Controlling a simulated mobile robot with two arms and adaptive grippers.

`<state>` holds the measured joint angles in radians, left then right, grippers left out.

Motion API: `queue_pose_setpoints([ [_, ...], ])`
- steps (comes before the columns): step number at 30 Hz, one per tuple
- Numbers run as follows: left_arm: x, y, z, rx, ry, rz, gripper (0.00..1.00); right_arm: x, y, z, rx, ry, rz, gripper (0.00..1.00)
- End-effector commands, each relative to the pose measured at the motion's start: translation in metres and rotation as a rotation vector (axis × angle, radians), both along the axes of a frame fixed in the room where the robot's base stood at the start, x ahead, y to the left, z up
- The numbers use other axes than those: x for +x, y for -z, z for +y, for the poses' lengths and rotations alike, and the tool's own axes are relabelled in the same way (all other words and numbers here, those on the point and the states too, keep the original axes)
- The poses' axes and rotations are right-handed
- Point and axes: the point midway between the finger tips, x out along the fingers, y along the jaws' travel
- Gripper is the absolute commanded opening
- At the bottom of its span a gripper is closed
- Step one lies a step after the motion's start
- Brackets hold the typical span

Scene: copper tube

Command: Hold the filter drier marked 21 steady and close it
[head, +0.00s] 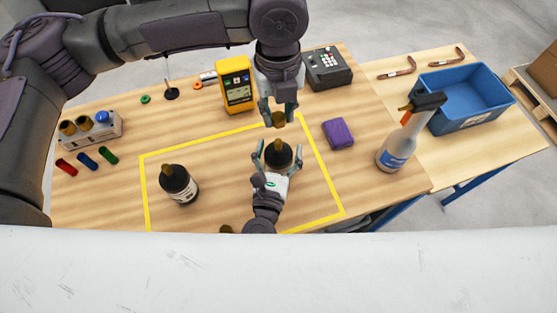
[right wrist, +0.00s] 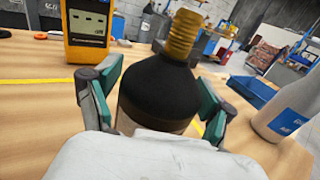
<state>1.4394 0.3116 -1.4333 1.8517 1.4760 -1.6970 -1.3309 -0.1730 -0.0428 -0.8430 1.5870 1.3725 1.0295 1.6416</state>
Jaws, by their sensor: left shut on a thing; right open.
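A black filter drier (head: 279,154) with a brass threaded neck stands in the yellow-marked area; it also shows in the right wrist view (right wrist: 160,85). My right gripper (head: 279,149) is open, with one finger on each side of its body. My left gripper (head: 279,108) is shut on a brass cap (head: 279,119), just beyond the drier's neck in the head view. A second black filter drier (head: 177,182) with a brass neck and pale label stands to the left. I cannot read the number on either drier.
A yellow meter (head: 235,84) and a dark keypad device (head: 328,68) stand behind. A small brass piece (head: 226,229) lies at the front edge. Space between the driers is clear.

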Motion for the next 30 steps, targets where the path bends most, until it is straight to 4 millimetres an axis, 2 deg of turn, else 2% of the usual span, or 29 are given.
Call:
queue_pose_setpoints([
  [6, 0.0, 0.0, 0.0, 0.0, 0.0, 0.0, 0.07, 0.014, 0.001, -0.003, -0.002, 0.001, 0.001, 0.82],
  [15, 0.0, 0.0, 0.0, 0.0, 0.0, 0.0, 0.07, 0.016, 0.001, -0.003, -0.002, 0.0, 0.001, 0.82],
  [30, 0.0, 0.0, 0.0, 0.0, 0.0, 0.0, 0.07, 0.015, 0.001, -0.003, -0.002, 0.0, 0.001, 0.0],
])
